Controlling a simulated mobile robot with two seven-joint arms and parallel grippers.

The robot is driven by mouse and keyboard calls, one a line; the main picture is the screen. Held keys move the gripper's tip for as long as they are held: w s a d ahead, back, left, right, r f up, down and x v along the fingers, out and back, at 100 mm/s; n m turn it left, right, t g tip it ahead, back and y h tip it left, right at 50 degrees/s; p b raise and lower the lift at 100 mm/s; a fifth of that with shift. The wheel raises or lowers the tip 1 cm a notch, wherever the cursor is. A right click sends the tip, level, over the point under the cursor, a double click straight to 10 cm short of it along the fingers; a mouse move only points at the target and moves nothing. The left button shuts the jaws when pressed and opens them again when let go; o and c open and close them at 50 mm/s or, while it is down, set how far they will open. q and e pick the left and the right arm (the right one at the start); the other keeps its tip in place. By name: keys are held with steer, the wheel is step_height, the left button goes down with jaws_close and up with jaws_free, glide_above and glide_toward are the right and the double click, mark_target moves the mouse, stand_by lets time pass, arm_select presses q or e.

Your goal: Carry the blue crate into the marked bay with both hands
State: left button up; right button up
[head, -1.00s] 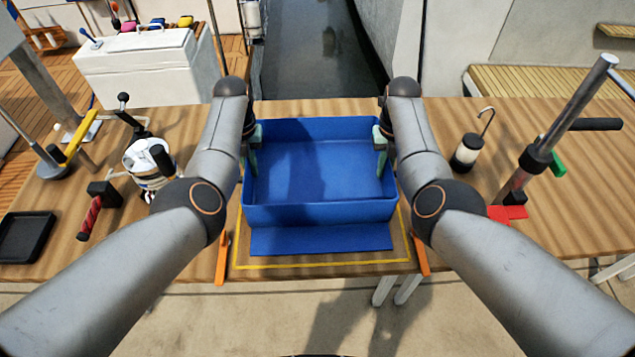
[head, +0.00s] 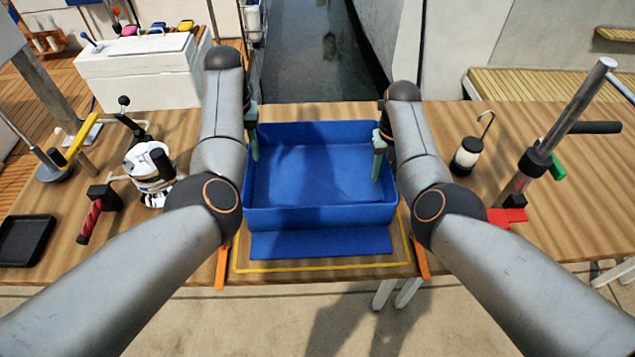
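The blue crate (head: 320,217) stands upright and empty on the wooden table, within the side lines of the yellow-outlined bay (head: 320,267). A flat blue panel (head: 320,243) shows between its front wall and the front yellow line. The bay's far part is hidden by the crate. My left gripper (head: 253,135) is at the crate's far left corner, with a greenish finger by the rim. My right gripper (head: 378,155) has a greenish finger inside the crate, near its right wall. The opposite fingers are hidden, so I cannot tell whether either gripper is holding the wall.
Orange strips (head: 222,265) (head: 421,258) flank the bay. A winch (head: 150,170), a red-handled tool (head: 90,220) and a black tray (head: 25,240) are at left. A lantern (head: 467,155) and a metal post with a red base (head: 507,217) stand at right.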

arm_select(q)
step_height(320, 180, up, 4)
steer(key=shift+r, duration=0.55)
arm_select(e)
steer(key=shift+r, duration=0.15)
step_height(320, 180, up, 12)
steer(key=shift+f, duration=0.1)
arm_select(q)
steer(key=shift+s, duration=0.1)
arm_select(e)
steer(key=shift+f, duration=0.1)
